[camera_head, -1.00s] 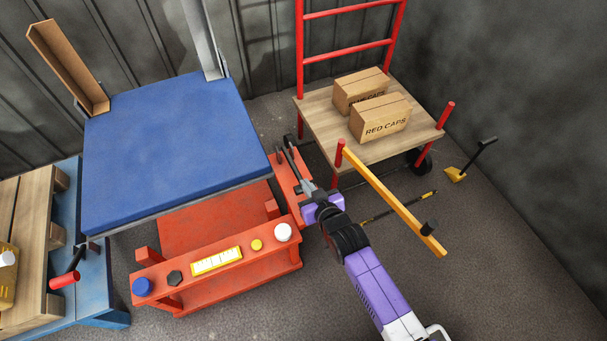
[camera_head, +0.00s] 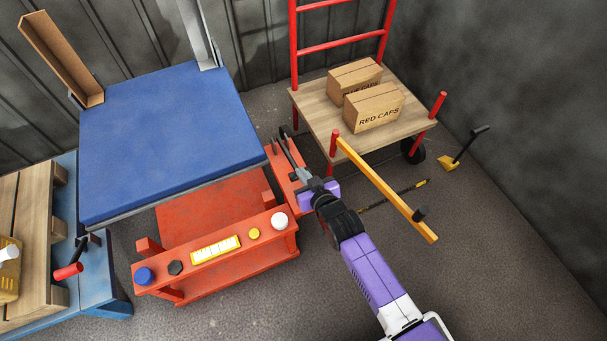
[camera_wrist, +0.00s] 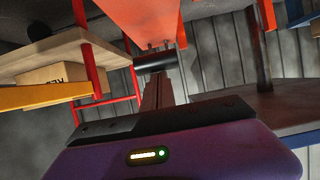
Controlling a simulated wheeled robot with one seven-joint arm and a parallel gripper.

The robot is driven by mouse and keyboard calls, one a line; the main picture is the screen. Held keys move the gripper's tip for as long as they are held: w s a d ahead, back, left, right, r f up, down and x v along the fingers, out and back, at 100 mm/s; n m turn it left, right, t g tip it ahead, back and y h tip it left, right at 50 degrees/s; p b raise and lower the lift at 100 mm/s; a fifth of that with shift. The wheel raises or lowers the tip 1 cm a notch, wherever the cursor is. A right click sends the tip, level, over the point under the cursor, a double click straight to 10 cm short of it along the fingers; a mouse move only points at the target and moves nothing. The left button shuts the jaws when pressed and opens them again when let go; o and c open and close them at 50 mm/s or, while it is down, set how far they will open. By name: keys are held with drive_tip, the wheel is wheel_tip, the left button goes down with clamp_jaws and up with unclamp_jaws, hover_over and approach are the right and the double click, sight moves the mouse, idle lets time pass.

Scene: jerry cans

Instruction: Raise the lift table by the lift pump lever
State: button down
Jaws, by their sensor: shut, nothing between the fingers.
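The lift table has a blue top (camera_head: 170,140), raised above a red-orange base (camera_head: 205,215). A narrow red-orange part (camera_head: 289,166) beside its right side looks like the pump lever, partly hidden by my gripper. In the wrist view a black cylinder (camera_wrist: 154,62) hangs under a red-orange plate (camera_wrist: 140,18), probably the same lever. My gripper (camera_head: 284,142) is shut and empty, its fingers pointing away from me over this part. In the wrist view the fingers (camera_wrist: 157,88) lie at or just under the cylinder; whether they touch it I cannot tell.
A wooden-decked cart (camera_head: 320,112) with boxes (camera_head: 375,107) stands at the back right. A yellow bar (camera_head: 385,188) reaches from it near my arm. A blue bench (camera_head: 95,285) with a wooden pallet (camera_head: 35,195) is at left.

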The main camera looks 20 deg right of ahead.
drive_tip(key=f+p+v, duration=0.1)
drive_tip(key=v, duration=0.8)
drive_tip(key=shift+s+r+p, duration=0.2)
drive_tip(key=shift+s+p, duration=0.1)
drive_tip(key=shift+s, duration=0.3)
wheel_tip(320, 180, up, 5)
drive_tip(key=t, duration=0.2)
drive_tip(key=s+r, duration=0.6)
drive_tip(key=s, duration=0.4)
drive_tip(key=s+r, duration=0.6)
drive_tip(key=s, duration=0.5)
drive_tip(key=s+r, duration=0.6)
drive_tip(key=s, duration=0.4)
wheel_tip(320, 180, up, 15)
drive_tip(key=p, duration=1.5)
drive_tip(key=shift+w+r, duration=0.15)
drive_tip(key=shift+w, duration=0.05)
drive_tip(key=shift+d, duration=0.1)
